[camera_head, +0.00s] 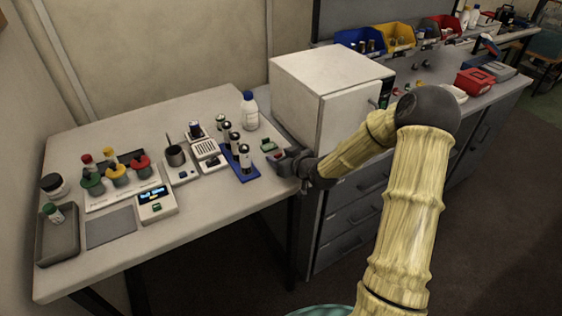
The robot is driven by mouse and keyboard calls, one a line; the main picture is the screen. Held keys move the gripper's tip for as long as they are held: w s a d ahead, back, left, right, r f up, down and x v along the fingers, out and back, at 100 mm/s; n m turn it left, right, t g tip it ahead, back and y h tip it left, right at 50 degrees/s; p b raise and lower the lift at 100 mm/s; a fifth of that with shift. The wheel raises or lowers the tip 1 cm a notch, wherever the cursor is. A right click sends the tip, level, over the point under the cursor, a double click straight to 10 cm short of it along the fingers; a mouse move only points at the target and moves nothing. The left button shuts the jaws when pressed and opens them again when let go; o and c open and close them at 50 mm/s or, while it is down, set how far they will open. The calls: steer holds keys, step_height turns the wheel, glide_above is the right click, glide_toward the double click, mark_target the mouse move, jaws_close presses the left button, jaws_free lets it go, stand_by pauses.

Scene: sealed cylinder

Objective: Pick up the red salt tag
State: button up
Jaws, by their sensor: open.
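A small reddish piece (276,154), which may be the red salt tag, lies near the right edge of the white table, partly hidden by my gripper. It is too small to read any marking. My gripper (279,160) is open, low over the table edge right at this piece. I cannot tell whether the fingers touch it or stand around it. A small green tag (268,144) lies just behind it.
A blue rack (250,177) with several dark vials stands just left of my gripper. A white-blue bottle (249,110) stands behind, and a white box-shaped cabinet (318,90) to the right. Instruments and a grey tray (58,250) fill the left side.

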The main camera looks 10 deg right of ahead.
steer(key=shift+c, duration=0.4)
steer(key=c, duration=1)
step_height(320, 180, up, 10)
steer(key=shift+s+d, duration=0.1)
